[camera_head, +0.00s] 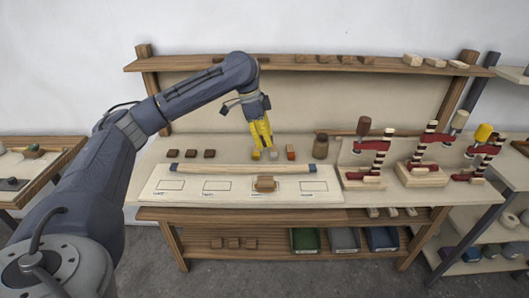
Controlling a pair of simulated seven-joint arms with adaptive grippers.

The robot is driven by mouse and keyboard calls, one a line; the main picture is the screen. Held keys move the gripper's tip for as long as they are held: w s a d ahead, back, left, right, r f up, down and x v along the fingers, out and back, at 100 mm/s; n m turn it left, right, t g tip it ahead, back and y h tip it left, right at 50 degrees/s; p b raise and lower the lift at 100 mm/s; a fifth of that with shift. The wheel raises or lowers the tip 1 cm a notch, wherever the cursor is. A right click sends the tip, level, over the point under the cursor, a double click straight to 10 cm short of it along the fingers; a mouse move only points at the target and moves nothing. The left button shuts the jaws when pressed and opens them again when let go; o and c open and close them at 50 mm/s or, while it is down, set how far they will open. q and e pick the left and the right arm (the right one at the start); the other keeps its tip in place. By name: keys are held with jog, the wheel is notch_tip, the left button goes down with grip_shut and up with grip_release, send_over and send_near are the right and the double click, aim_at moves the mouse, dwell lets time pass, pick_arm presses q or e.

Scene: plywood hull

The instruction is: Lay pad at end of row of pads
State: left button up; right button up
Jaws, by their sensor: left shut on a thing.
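Three small dark brown pads, the middle one (190,153) among them, lie in a row at the back left of the bench. My left gripper (265,153) has yellow fingers and points down over the back middle of the bench, right of this row. It is shut on a small pad, which the fingers mostly hide; I cannot tell whether it touches the bench. Just right of the fingers stands an orange block (290,152), apart from the row. My right gripper is not in view.
A pale board (190,194) with outlined places lies in front, a long rod (215,168) along its back and a brown block (265,183) on it. A brown jar (320,146) and red clamps (375,160) stand to the right.

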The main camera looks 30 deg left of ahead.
pick_arm(q)
jog(key=shift+r, duration=1.55)
jog(key=w+a+n, duration=0.3)
jog(key=w+a, duration=0.1)
jog(key=a, duration=0.1)
jog(key=n+t+y, duration=0.1)
jog(key=n+y, duration=0.3)
jog(key=n, duration=1.1)
send_over(228, 155)
notch_tip(228, 155, down, 3)
jog(key=f, duration=2)
jog(key=shift+s+f, duration=0.15)
jog(key=shift+s, duration=0.1)
jog(key=shift+f, duration=0.1)
jog(key=o, duration=1)
jog(key=v, duration=1.2)
jog(key=shift+d, duration=0.25)
